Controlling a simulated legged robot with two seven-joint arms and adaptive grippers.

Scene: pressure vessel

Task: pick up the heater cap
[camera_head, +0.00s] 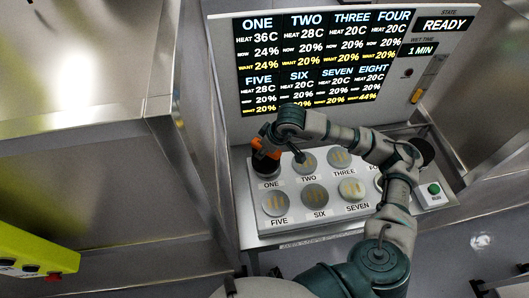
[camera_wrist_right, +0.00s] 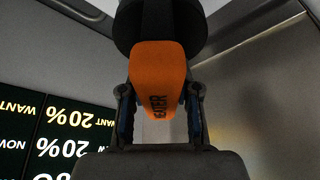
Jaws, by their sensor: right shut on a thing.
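The heater cap has an orange handle (camera_wrist_right: 158,82) with dark lettering ending in "EATER" and a black round part beyond it. In the head view the heater cap (camera_head: 265,159) is at the upper left of the plate, at the spot marked ONE. My right gripper (camera_wrist_right: 158,110) is shut on the orange handle, with one finger on each side. In the head view my right gripper (camera_head: 272,140) reaches the cap from above, partly hidden by its own wrist. I cannot tell whether the cap still touches the plate. My left gripper is not in view.
The grey plate (camera_head: 310,221) has several round labelled wells. A display board (camera_head: 310,60) with numbers stands just behind it. A green button (camera_head: 434,189) is at the right. Metal cabinet walls flank both sides. A yellow box (camera_head: 35,252) is at the lower left.

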